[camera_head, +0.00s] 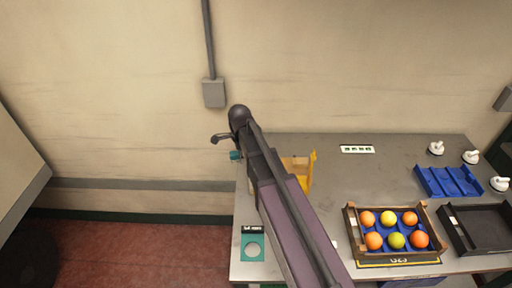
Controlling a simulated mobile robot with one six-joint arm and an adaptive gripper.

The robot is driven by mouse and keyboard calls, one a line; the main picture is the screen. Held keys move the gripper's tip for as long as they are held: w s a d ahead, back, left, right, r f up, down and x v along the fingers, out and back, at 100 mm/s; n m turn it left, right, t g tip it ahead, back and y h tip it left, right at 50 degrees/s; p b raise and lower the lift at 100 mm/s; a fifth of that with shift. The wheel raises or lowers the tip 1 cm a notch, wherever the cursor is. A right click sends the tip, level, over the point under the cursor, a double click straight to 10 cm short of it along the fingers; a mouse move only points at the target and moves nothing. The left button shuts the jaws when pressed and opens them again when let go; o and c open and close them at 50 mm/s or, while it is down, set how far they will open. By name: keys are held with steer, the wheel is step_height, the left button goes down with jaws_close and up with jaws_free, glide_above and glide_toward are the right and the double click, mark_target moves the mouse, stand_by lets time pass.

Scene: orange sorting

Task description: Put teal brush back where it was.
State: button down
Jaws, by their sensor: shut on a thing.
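My gripper (222,139) is at the far end of my dark arm, over the table's back left corner, and is partly hidden by the arm. The teal brush (235,155) shows as a small teal piece just below the gripper, at the table's left edge; the rest of it is hidden behind my arm. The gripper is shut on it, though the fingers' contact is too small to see. A teal card (244,256) with a pale round spot and a black label lies at the table's front left.
A yellow-orange holder (312,172) stands right of my arm, partly hidden. A wooden crate (349,222) holds oranges and yellow and green fruit. A blue tray (449,182), a black tray (483,229) and white knobbed items (436,149) are at the right.

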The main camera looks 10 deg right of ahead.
steer(key=shift+w+a, duration=0.15)
steer(key=shift+w, duration=0.05)
stand_by(0.3)
steer(key=shift+w+d+f, duration=0.2)
steer(key=shift+w+d, duration=0.1)
steer(key=shift+d, duration=0.05)
steer(key=w+d+f+b, duration=0.1)
steer(key=d, duration=0.1)
steer(key=w+d+f+m+b, duration=0.1)
steer(key=w+d, duration=0.1)
steer(key=d, duration=0.1)
steer(key=w+d+f+m+b, duration=0.1)
steer(key=d, duration=0.2)
steer(key=shift+w+f+b, duration=0.15)
steer(key=shift+w+b, duration=0.05)
steer(key=shift+b, duration=0.1)
steer(key=shift+f, duration=0.1)
steer(key=shift+f+b, duration=0.15)
steer(key=shift+b, duration=0.15)
steer(key=shift+f+b, duration=2.75)
steer(key=shift+f+b, duration=0.65)
steer(key=shift+c, duration=1.5)
jaws_free()
